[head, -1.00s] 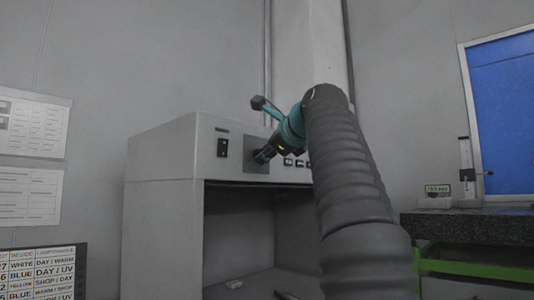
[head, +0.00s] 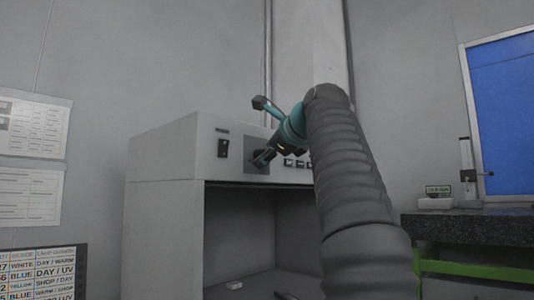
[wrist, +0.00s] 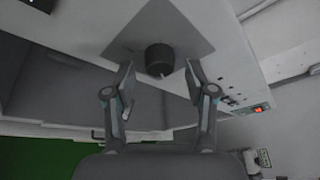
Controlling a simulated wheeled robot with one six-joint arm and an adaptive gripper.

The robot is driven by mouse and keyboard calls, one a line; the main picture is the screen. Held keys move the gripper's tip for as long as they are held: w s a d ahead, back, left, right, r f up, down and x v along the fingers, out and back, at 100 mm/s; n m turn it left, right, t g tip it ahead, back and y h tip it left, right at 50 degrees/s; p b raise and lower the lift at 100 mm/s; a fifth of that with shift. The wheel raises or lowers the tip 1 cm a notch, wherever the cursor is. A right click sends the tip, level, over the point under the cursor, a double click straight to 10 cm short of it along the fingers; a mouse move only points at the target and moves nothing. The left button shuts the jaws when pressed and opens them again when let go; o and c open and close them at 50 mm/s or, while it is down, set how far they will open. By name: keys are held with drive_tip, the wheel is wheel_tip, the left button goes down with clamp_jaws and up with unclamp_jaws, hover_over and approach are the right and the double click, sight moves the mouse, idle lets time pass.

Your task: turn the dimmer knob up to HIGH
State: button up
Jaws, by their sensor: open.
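The dimmer knob (wrist: 160,59) is a dark round knob with a pale mark on its lower edge. It sits on a grey square plate (wrist: 183,25) on the front of a light cabinet. In the wrist view, my gripper (wrist: 159,72) is open, with one finger on each side of the knob and visible gaps between fingers and knob. In the head view, my gripper (head: 259,163) is in front of the plate (head: 249,166) and covers part of the knob area. No HIGH label is readable.
The cabinet (head: 160,220) is open below. A dark stone table (head: 470,225) stands at right.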

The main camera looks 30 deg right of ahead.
drive_tip(key=v, duration=1.2)
drive_tip(key=shift+w, duration=0.1)
